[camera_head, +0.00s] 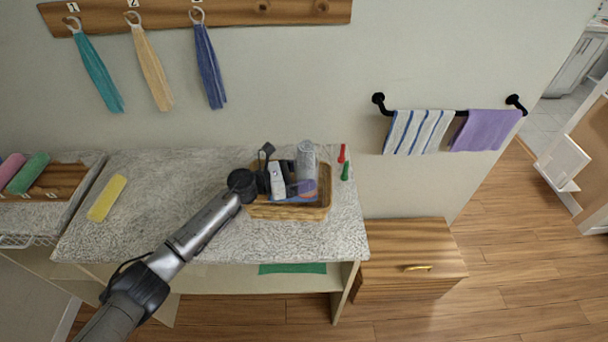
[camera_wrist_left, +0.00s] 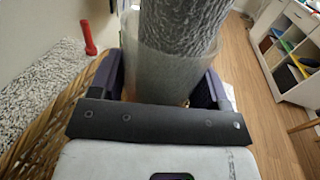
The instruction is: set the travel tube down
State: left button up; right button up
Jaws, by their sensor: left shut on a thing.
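The travel tube (camera_head: 306,154) is a grey, partly see-through cylinder above the wicker basket on the counter. It also shows in the left wrist view (camera_wrist_left: 178,45), with a speckled grey upper part and a clear sleeve lower down. My left gripper (camera_head: 301,183) is shut on the tube over the basket (camera_head: 289,212). In the left wrist view its dark fingers (camera_wrist_left: 160,88) stand on both sides of the tube. The tube's lower end is hidden, so I cannot tell whether it touches the basket. My right gripper is not in view.
A red bottle-like item (camera_head: 342,153) and a green one (camera_head: 345,171) stand right of the basket. A yellow rolled towel (camera_head: 107,198) lies at the counter's left. The speckled counter (camera_head: 165,195) is clear between them. Striped (camera_head: 417,131) and purple (camera_head: 486,130) towels hang right.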

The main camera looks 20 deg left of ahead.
pick_arm(q)
jog(key=shift+f, duration=0.3)
jog(key=o, duration=0.9)
jog(key=shift+f, duration=0.2)
jog(key=shift+o, duration=0.2)
jog(key=shift+r, duration=0.1)
jog(key=shift+r, duration=0.2)
jog(key=shift+r+p, duration=0.45)
jog(key=shift+p, duration=0.25)
jog(key=v, duration=0.7)
jog(key=shift+a+r+b, duration=0.2)
jog(key=shift+a+b, duration=0.05)
jog(key=shift+b, duration=0.2)
